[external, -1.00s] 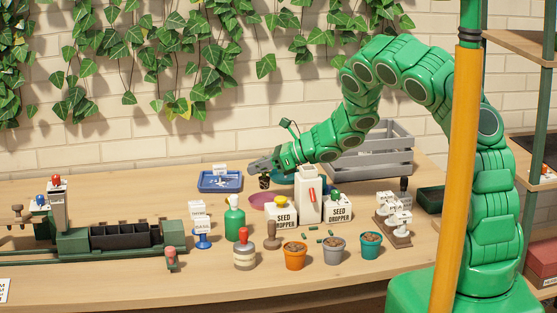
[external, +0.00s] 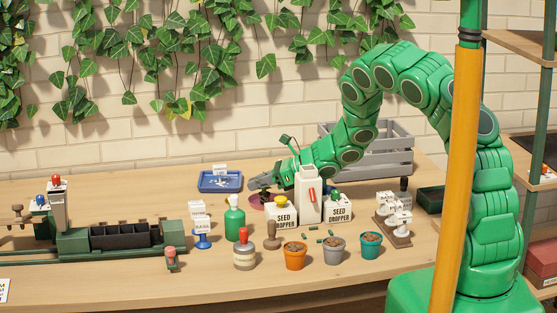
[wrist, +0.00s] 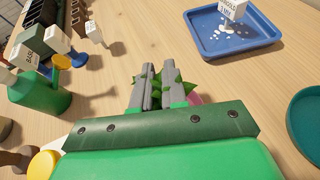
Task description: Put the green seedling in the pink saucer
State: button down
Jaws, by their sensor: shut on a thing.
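The green seedling (wrist: 170,92) shows in the wrist view as leaves around and between the grey fingers. My gripper (wrist: 154,74) is shut on it. In the external view my gripper (external: 260,182) is low over the pink saucer (external: 257,201), with the seedling's dark pot (external: 264,192) under the fingers. I cannot tell whether the pot touches the saucer. In the wrist view only a small pink edge of the saucer (wrist: 197,99) shows beside the fingers; the rest is hidden by my gripper.
A blue tray (external: 220,189) lies behind to the left. A teal saucer (wrist: 304,125) is at the wrist view's right edge. A grey crate (external: 385,157) is behind my arm.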

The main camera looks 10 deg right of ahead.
jog(key=c, duration=1.2)
grip_release()
jog(key=shift+f, duration=0.1)
jog(key=shift+o, duration=0.2)
jog(key=v, duration=0.5)
jog(key=shift+r, duration=0.35)
notch_tip(320, 180, up, 7)
jog(key=shift+f, duration=0.15)
